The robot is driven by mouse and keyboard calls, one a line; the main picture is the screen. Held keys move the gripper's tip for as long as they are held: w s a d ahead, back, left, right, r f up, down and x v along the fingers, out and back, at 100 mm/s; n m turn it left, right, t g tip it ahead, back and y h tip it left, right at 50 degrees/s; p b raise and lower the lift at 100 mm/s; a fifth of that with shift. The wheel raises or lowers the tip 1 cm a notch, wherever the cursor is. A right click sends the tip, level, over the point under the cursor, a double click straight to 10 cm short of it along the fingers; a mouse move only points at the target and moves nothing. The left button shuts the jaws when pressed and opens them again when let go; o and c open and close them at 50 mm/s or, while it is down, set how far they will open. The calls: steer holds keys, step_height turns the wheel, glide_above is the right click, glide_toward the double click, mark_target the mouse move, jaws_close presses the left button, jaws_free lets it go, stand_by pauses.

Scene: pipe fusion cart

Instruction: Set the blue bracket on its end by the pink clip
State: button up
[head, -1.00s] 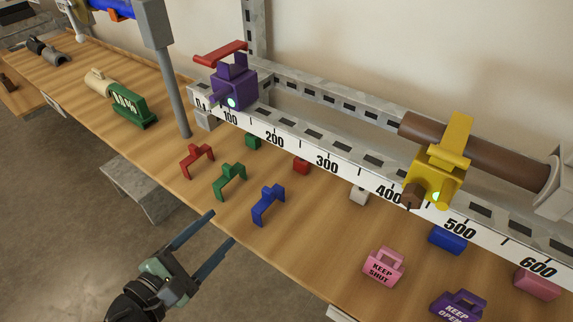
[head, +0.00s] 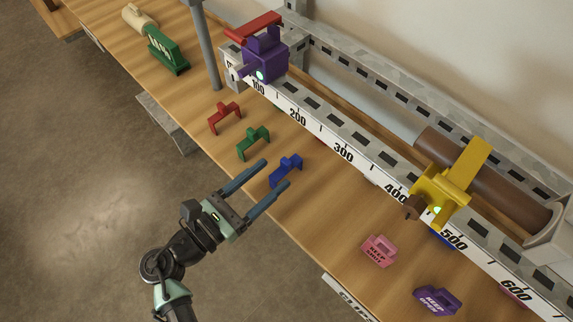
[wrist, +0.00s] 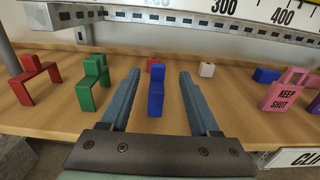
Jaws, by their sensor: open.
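The blue bracket (head: 290,165) stands on its legs on the wooden bench, at the right end of a row of brackets. In the wrist view the blue bracket (wrist: 156,95) shows nearly end-on, between the two fingers as seen. My gripper (head: 276,173) is open, its fingertips close to the bracket; contact cannot be told. It also shows in the wrist view (wrist: 160,72), with nothing clamped. The pink clip (head: 379,251), lettered KEEP SHUT, stands on the bench to the right of the bracket. It shows at the right of the wrist view (wrist: 283,92).
Green (head: 253,142) and red (head: 225,117) brackets stand to the left. A purple KEEP OPEN clip (head: 437,300) stands beyond the pink one. A ruled metal rail (head: 345,155) with purple and yellow clamps runs behind. Bare bench lies between the blue bracket and the pink clip.

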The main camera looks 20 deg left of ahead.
mark_target(283, 164)
steer(key=shift+b+x, duration=0.35)
steer(key=shift+x, duration=2.45)
steer(key=shift+a, duration=0.15)
jaws_close()
